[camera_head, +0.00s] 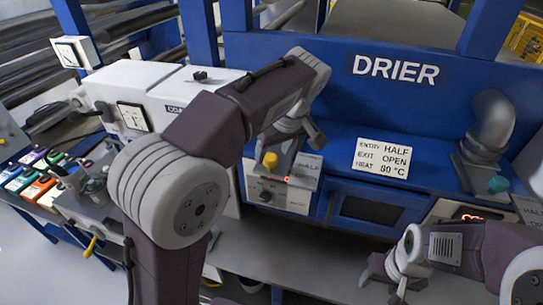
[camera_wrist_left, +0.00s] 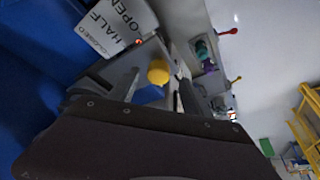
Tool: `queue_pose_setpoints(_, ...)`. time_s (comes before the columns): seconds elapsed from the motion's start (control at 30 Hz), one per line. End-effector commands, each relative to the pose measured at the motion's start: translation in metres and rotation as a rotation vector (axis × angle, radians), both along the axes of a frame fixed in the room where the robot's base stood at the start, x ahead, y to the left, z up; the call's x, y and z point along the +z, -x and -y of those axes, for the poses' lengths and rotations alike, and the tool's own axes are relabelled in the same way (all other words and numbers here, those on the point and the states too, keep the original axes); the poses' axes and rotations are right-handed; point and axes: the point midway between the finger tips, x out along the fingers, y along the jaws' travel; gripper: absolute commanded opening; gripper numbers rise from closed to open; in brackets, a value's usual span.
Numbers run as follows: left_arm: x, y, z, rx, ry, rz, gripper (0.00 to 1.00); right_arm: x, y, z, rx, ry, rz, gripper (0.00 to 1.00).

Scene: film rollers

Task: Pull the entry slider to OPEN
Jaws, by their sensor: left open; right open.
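The entry slider's yellow knob (camera_head: 270,160) sticks up from a small panel at the front left of the blue drier. In the left wrist view the knob (camera_wrist_left: 158,72) lies between and beyond my open fingers, beside a white label (camera_wrist_left: 112,28) reading OPEN, HALF, CLOSED. My left gripper (camera_head: 290,138) is open just above the knob; I cannot tell whether it touches. The slider's exact place on its scale is hard to tell. A white sign (camera_head: 382,159) reads entry HALF, exit OPEN, heat 80 °C. My right gripper (camera_head: 382,276) is open and empty at the lower right.
A teal knob (camera_head: 498,184) stands at the drier's right below a grey pipe elbow (camera_head: 491,122). A control box with a dark knob (camera_head: 265,196) is under the entry panel. White machine housings (camera_head: 135,82) and coloured blocks (camera_head: 38,188) are at left. The grey bench front is mostly clear.

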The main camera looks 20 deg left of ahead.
Motion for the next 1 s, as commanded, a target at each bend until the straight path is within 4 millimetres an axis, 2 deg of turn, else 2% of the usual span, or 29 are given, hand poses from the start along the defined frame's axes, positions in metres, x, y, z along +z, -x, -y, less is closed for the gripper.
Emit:
queue_pose_setpoints(0.03,0.013,0.002,0.003,-0.002,0.002,0.005,0.57,0.002,0.0,0.0,0.0,0.0,0.0,0.55)
queue_pose_setpoints(0.1,0.027,0.007,0.007,-0.001,0.002,0.004,0.57,0.004,0.0,0.0,0.0,0.0,0.0,0.55)
queue_pose_setpoints(0.3,0.051,0.015,0.012,0.001,0.002,-0.001,0.57,0.007,0.0,0.0,0.0,0.0,0.0,0.55)
queue_pose_setpoints(0.73,0.052,0.016,0.011,0.004,0.001,-0.002,0.57,0.006,0.0,0.0,0.0,0.0,0.0,0.55)
queue_pose_setpoints(0.77,0.05,0.016,0.009,0.01,0.001,-0.002,0.57,0.005,0.0,0.0,0.0,0.0,0.0,0.55)
queue_pose_setpoints(0.87,0.039,0.017,-0.017,0.077,0.003,0.003,0.57,-0.01,0.0,0.0,0.0,0.0,0.0,0.55)
queue_pose_setpoints(0.97,-0.004,0.039,-0.048,0.146,-0.012,-0.098,0.57,-0.022,0.0,0.0,0.0,0.0,0.0,0.55)
queue_pose_setpoints(1.0,-0.028,0.048,-0.057,0.157,-0.007,-0.144,0.57,-0.027,0.0,0.0,0.0,0.0,0.0,0.55)
